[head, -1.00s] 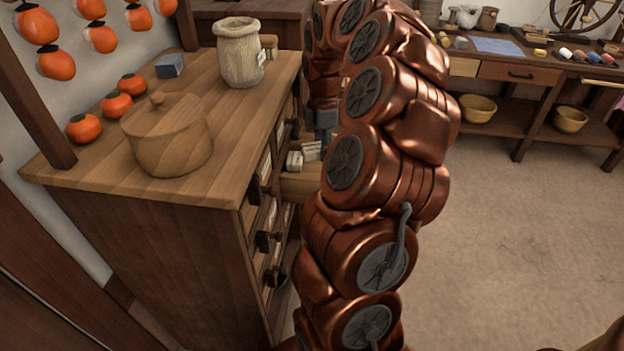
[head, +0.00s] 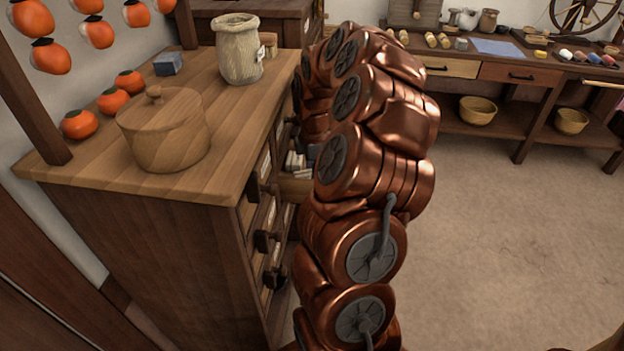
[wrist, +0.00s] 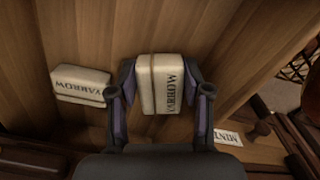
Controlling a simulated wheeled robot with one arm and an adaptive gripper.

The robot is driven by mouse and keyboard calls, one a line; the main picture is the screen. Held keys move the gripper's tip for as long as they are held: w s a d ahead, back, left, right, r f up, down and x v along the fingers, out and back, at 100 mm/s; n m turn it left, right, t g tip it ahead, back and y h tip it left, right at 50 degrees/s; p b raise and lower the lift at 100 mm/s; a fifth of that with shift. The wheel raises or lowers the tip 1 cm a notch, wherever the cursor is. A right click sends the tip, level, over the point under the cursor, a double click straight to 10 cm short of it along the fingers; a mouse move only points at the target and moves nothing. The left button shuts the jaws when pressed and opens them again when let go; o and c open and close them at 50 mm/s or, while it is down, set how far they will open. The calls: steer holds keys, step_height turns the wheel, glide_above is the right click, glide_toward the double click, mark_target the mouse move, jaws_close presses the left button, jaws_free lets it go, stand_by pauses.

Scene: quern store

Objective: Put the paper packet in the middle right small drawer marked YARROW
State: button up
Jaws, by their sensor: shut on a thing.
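My gripper (wrist: 159,72) is shut on a cream paper packet (wrist: 152,92) marked YARROW, with a finger on each side of it in the wrist view. A second cream packet (wrist: 82,86), also marked YARROW, lies on the wood to the left, apart from the held one. In the head view an open drawer (head: 297,190) juts from the cabinet's front, with pale packets (head: 295,163) in it. My arm hides much of that drawer and the held packet there. I cannot tell how far the held packet is above the wood.
The wooden cabinet (head: 90,178) carries a lidded pot (head: 165,135), a rough jar (head: 238,52), a blue block (head: 168,64) and orange fruits. Dark drawer knobs stick out of its front. A white MINT label (wrist: 228,138) shows in the wrist view. The floor at right is clear.

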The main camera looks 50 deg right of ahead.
steer(key=shift+w+a+f, duration=0.1)
steer(key=shift+w+f, duration=0.1)
steer(key=shift+f, duration=0.7)
steer(key=shift+f, duration=0.15)
steer(key=o, duration=1.1)
steer(key=shift+o, duration=0.2)
step_height(320, 180, up, 12)
steer(key=p, duration=0.1)
